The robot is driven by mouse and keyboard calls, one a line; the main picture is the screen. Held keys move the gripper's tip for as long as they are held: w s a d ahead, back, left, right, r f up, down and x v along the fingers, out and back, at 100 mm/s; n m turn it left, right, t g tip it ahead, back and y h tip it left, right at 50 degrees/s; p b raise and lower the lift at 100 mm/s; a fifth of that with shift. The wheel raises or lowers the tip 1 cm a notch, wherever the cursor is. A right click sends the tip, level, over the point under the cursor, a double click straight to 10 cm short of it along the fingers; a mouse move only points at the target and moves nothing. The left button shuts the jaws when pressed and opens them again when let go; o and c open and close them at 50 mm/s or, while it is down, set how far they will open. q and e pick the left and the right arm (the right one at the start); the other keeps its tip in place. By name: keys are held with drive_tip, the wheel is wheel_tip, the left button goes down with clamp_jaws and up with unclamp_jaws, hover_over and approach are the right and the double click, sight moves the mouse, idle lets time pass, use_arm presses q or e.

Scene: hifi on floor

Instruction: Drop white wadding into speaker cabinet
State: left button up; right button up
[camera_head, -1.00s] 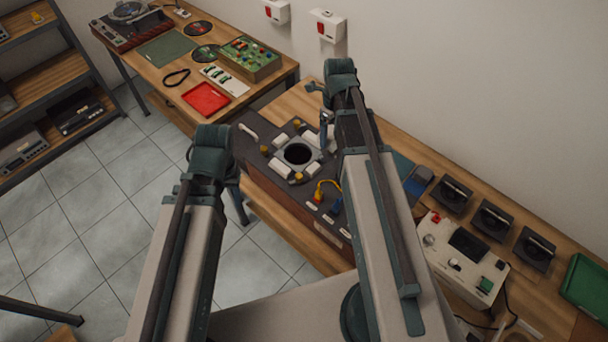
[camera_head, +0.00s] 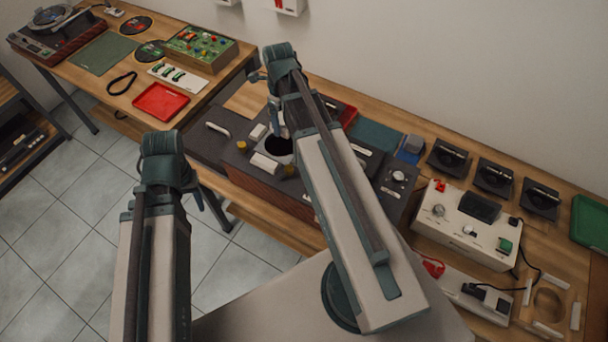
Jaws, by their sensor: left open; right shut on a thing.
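The speaker cabinet (camera_head: 236,150) lies on the long wooden bench, dark face up with brown wood sides. Its round dark opening (camera_head: 279,146) is partly covered by my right arm. I cannot pick out the white wadding for certain. My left gripper (camera_head: 198,200) is open, left of the cabinet and over the floor, largely hidden by its arm.
A white test unit (camera_head: 466,232), several black square units (camera_head: 494,177) and a green tray (camera_head: 590,220) stand to the right. The left table holds a red tray (camera_head: 160,101), a green board (camera_head: 201,48) and a turntable (camera_head: 57,34). Tiled floor lies open at left.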

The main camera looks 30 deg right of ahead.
wheel_tip(320, 180, down, 6)
drive_tip(key=b, duration=0.6)
drive_tip(key=o, duration=1.2)
drive_tip(key=shift+c, duration=0.2)
drive_tip(key=shift+r, duration=0.1)
wheel_tip(320, 180, up, 14)
drive_tip(key=p, duration=1.4)
drive_tip(key=shift+f, duration=0.2)
